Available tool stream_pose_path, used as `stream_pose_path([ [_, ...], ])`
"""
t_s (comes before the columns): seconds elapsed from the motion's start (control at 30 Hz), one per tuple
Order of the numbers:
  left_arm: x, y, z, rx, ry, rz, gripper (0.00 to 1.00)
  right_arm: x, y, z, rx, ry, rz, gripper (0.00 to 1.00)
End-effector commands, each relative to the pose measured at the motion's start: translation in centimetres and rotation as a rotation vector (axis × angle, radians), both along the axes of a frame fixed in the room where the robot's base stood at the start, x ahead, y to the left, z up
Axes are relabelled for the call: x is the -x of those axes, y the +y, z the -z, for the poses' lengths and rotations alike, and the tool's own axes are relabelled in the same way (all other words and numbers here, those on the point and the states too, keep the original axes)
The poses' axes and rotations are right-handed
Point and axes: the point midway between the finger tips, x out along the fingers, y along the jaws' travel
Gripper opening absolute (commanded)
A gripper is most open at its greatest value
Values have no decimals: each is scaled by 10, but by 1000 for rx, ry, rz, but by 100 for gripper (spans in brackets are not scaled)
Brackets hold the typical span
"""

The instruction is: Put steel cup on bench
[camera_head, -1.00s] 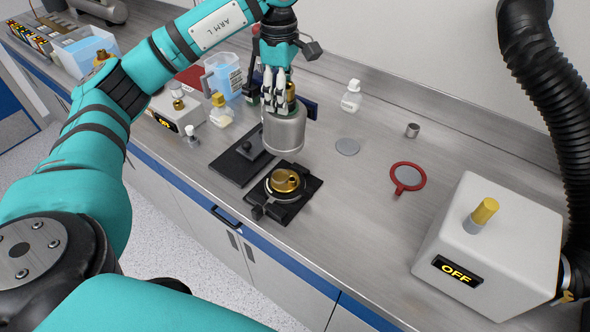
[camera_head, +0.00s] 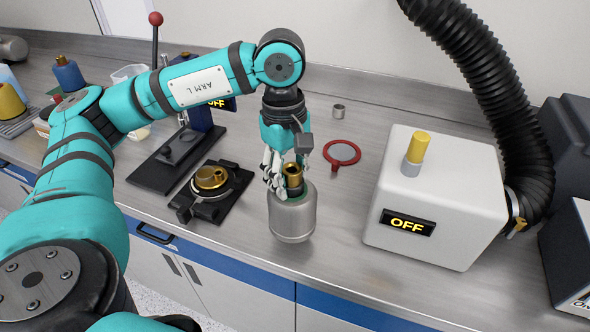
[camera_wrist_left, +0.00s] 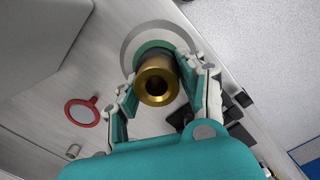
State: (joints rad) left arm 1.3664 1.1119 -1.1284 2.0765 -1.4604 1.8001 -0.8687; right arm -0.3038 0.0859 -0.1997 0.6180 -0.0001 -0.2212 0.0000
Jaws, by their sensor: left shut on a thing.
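The steel cup (camera_head: 293,217) is a rounded grey metal vessel with a brass neck (camera_head: 293,177) on top. It is upright over the front part of the steel bench (camera_head: 345,215), left of the white box. My left gripper (camera_head: 284,187) is shut on its brass neck from above. The left wrist view looks down into the open brass neck (camera_wrist_left: 156,84), with my left gripper's fingers (camera_wrist_left: 166,92) on both sides and the cup's steel top (camera_wrist_left: 141,36) beyond. I cannot tell whether the cup's base touches the bench. My right gripper is not in view.
A white box (camera_head: 433,180) marked OFF stands to the right, with a black hose (camera_head: 490,85). A black plate with a brass fitting (camera_head: 211,178) is to the left. A red ring (camera_head: 342,152) and a small metal cylinder (camera_head: 338,111) lie behind.

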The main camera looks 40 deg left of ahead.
Motion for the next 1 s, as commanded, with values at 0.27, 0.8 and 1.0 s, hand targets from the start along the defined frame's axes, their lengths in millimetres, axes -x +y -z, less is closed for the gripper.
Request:
stream_pose_path([
  [0.27,-66,37,0,1,0,-8,0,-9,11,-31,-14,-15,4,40],
  [0.8,-118,69,27,-1,2,-2,0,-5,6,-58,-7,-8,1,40],
  [1.0,-118,69,46,0,-2,-2,0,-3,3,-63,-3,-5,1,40],
])
